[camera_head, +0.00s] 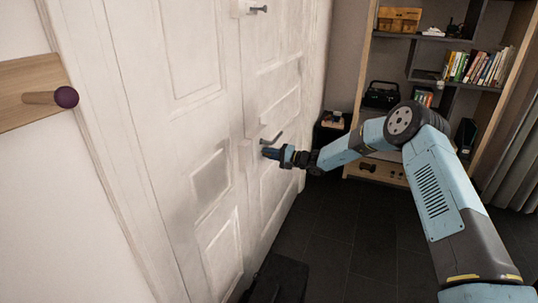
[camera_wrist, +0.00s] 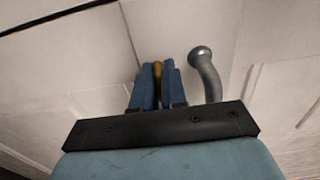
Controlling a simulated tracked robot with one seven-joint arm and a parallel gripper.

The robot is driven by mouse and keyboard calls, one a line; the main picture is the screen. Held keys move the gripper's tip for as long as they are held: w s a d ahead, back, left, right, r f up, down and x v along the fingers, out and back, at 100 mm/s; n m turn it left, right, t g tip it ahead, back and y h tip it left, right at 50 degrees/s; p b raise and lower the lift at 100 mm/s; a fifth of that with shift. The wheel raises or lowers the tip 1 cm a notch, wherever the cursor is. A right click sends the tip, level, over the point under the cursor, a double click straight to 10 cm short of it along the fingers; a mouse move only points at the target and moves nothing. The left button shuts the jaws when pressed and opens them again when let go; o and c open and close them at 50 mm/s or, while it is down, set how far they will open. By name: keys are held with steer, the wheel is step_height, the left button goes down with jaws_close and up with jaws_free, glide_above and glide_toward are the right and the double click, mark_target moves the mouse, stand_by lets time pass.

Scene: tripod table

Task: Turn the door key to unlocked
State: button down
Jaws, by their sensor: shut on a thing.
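The white panelled door (camera_head: 210,150) fills the left and middle of the head view. My gripper (camera_head: 268,153) reaches it at about mid-height, just below a grey lever handle (camera_head: 272,138). In the wrist view, my gripper's two blue fingers (camera_wrist: 157,85) are shut on a small brass-coloured key (camera_wrist: 157,68) against the white door surface. Only a narrow strip of the key shows between the fingers. The grey handle (camera_wrist: 207,72) stands just right of the fingers, apart from them. The keyhole is hidden, and I cannot tell the key's turn angle.
Another handle (camera_head: 258,9) is higher on the white doors. A wooden peg with a dark end (camera_head: 65,97) sticks out at far left. A dark box (camera_head: 280,278) sits on the floor near the door. A bookshelf (camera_head: 480,65) stands behind my arm. Dark floor is open between.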

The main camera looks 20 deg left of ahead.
steer(key=shift+f+m, duration=0.2)
steer(key=shift+m, duration=0.1)
steer(key=m, duration=0.2)
steer(key=shift+m, duration=0.4)
steer(key=m, duration=0.5)
steer(key=shift+s, duration=0.1)
steer(key=m, duration=0.9)
steer(key=shift+m, duration=0.3)
steer(key=c, duration=1.3)
jaws_free()
steer(key=shift+d+r, duration=0.1)
